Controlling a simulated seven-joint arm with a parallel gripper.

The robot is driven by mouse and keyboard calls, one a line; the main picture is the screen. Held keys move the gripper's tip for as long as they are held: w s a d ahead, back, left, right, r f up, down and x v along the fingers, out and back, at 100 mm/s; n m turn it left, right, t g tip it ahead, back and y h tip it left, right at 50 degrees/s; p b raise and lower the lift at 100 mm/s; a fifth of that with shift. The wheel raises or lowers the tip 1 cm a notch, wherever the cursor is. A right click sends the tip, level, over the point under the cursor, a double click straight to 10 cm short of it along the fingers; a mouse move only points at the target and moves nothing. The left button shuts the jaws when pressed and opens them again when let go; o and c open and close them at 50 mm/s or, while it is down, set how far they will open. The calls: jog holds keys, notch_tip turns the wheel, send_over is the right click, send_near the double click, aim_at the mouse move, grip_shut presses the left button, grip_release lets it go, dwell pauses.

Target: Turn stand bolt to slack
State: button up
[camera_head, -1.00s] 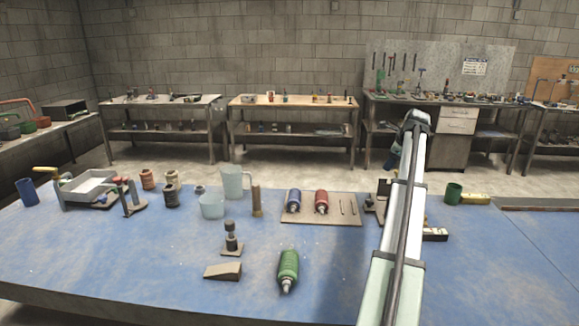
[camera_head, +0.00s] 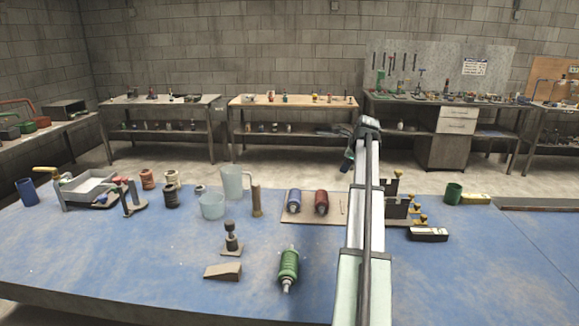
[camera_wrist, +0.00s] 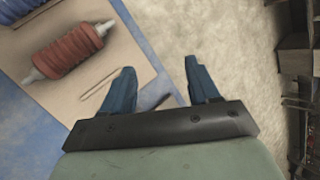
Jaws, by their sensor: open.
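A dark stand (camera_head: 396,208) with several yellow knobs or bolts (camera_head: 421,218) stands on the blue table, right of my arm. The view is too small to tell which of these is the stand bolt. My gripper (camera_head: 348,160) is high over the far side of the table, left of the stand, and is partly hidden by my arm. In the wrist view my gripper (camera_wrist: 160,68) is open with nothing between its blue fingers. A ribbed red cylinder (camera_wrist: 70,50) lies on a tan board (camera_wrist: 150,85) left of the fingers. The stand is not visible in the wrist view.
The blue cylinder (camera_head: 294,201) lies beside the red one. A green cylinder (camera_head: 289,268), a wedge (camera_head: 222,271) and a small dark stand (camera_head: 232,240) are in front. A black-and-white block (camera_head: 428,234) and green cup (camera_head: 453,193) are right. The front right table is clear.

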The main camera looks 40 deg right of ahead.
jog(key=w+a+f+n+y, duration=0.1)
jog(key=w+a+n, duration=0.1)
jog(key=w+a, duration=1.1)
jog(key=a, duration=0.4)
jog(key=shift+w+f+n+t+y, duration=0.2)
jog(key=shift+n+t+y, duration=0.1)
jog(key=shift+n, duration=0.1)
jog(key=s+d+r+m+g+h, duration=0.1)
jog(key=s+d+g, duration=0.1)
jog(key=s+d, duration=0.35)
jog(key=s+d+r+g+h, duration=0.1)
jog(key=s+d+r, duration=0.15)
jog(key=d, duration=0.55)
jog(key=s+d+n+g, duration=0.1)
jog(key=s+g, duration=0.6)
jog(key=s, duration=0.5)
jog(key=shift+y, duration=0.3)
jog(key=x, duration=1.4)
jog(key=shift+w, duration=0.3)
jog(key=shift+c, duration=0.3)
